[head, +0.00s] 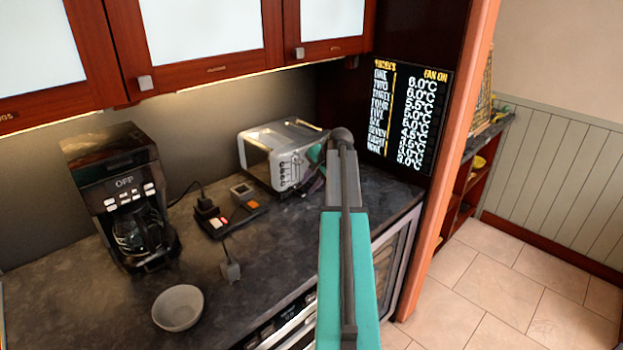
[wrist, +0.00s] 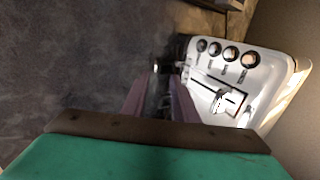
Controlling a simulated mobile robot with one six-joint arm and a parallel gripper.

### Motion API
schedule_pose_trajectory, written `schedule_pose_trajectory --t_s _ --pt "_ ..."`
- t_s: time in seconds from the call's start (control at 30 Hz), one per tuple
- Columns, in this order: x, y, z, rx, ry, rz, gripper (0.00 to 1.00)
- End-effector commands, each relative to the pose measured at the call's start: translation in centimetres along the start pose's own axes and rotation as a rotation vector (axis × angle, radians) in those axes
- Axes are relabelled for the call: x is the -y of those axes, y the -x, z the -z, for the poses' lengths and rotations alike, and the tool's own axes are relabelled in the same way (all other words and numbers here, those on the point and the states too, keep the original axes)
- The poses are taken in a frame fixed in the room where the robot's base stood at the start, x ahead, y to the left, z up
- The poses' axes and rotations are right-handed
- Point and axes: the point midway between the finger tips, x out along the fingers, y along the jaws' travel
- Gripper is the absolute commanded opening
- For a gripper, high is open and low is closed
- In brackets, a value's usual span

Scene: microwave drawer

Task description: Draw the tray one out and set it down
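I cannot make out the tray one in either view. A glass-fronted appliance (head: 398,250) with a metal frame is under the right end of the dark counter, partly hidden by my teal arm. A black board (head: 408,118) on the dark panel above it lists numbered rows with temperatures and "FAN ON". My gripper is mostly hidden by my arm in the head view. In the wrist view its two purplish fingers (wrist: 162,98) stand apart over the counter beside the toaster, with a gap between them. I see nothing clearly held.
A silver toaster (head: 282,155) stands behind my arm; it fills the right of the wrist view (wrist: 245,85). A coffee maker (head: 120,200), a grey bowl (head: 178,307) and a small dark device (head: 230,217) are on the counter (head: 60,265). Tiled floor (head: 500,280) is open at right.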

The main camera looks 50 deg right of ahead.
Motion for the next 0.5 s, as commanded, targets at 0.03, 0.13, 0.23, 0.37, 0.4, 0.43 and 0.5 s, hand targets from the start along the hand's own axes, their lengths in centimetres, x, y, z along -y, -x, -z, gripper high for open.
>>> schedule_pose_trajectory --t_s 0.03,0.13,0.23,0.37,0.4,0.43,0.5 --pt "0.1 -0.5 0.0 0.001 0.0 -0.001 0.27" --pt "0.1 -1.7 0.0 0.001 0.0 -0.001 0.27" --pt "0.1 -2.8 0.0 0.001 0.001 -0.001 0.27" --pt "0.1 -4.0 0.0 0.001 0.0 -0.001 0.27" --pt "0.1 -4.3 0.1 0.0 0.0 0.0 0.27" --pt "0.1 -4.5 0.1 0.0 0.0 0.0 0.27" --pt "0.1 -4.8 0.1 -0.001 0.0 0.0 0.27"
